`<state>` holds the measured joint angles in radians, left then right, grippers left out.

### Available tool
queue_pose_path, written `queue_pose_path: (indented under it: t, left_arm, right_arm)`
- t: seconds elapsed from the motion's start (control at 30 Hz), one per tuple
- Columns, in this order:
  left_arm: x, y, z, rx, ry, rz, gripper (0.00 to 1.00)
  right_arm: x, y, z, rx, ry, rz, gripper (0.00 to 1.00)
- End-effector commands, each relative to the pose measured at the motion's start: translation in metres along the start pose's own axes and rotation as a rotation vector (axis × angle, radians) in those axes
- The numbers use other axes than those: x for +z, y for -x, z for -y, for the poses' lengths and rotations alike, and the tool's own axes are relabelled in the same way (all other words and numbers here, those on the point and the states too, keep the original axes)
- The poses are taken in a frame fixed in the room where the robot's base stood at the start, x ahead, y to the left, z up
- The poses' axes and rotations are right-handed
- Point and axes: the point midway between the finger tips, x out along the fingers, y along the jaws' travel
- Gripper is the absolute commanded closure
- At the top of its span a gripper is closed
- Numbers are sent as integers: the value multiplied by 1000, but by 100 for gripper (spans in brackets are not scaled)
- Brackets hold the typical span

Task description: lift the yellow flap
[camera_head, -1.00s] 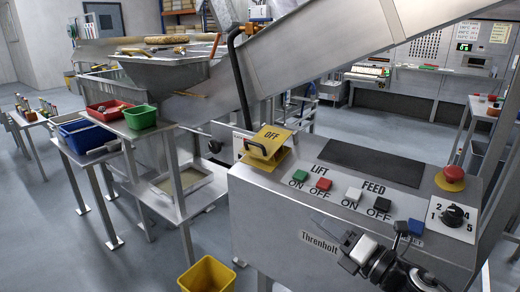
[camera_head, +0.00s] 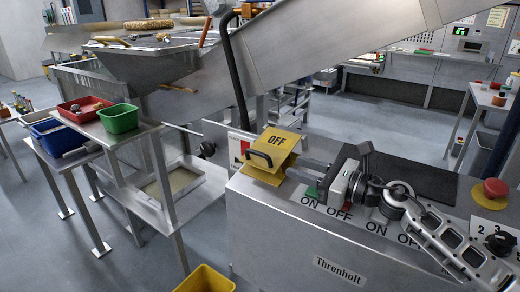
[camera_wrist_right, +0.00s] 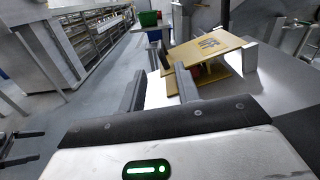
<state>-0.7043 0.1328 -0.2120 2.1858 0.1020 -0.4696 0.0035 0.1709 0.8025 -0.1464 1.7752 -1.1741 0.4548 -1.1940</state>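The yellow flap (camera_head: 275,142), marked OFF and with a dark handle (camera_head: 259,158) on its front edge, sits tilted at the left end of the metal control panel (camera_head: 270,212). My right gripper (camera_head: 314,177) is over the panel just right of the flap, its fingers pointing left towards it. In the right wrist view the flap (camera_wrist_right: 208,45) lies ahead of the open fingers (camera_wrist_right: 160,85), with its handle (camera_wrist_right: 165,58) between their lines. The gap between the fingers is empty, and I see no contact with the handle. My left gripper is out of view.
A red stop button (camera_head: 491,193) is on the panel's right. My right arm covers part of the button row and dark pad (camera_head: 425,180). A black bent bar (camera_head: 235,75) rises behind the flap. A yellow bin (camera_head: 205,280) stands on the floor at left.

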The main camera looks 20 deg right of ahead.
Motion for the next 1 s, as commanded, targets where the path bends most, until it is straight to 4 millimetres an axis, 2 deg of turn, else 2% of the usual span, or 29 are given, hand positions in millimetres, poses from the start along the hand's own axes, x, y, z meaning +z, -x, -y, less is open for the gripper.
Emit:
queue_pose_path:
  t: [0.03, 0.3, 0.5, 0.7, 0.97, 1.0]
  left_arm:
    - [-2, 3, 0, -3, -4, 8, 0]
    - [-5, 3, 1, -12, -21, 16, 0]
    - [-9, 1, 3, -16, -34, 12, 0]
    - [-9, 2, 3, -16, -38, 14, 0]
    - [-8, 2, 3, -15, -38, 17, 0]
    - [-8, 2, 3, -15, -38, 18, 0]
  right_arm:
    - [6, -13, 1, 0, -1, 6, 67]
    - [4, -71, 0, -1, -3, 5, 67]
    - [2, -100, 0, 0, -2, 3, 67]
    - [1, -111, 0, 1, -1, 1, 67]
    - [0, -112, 0, 1, -1, 1, 67]
    - [0, -112, 0, 1, -1, 1, 79]
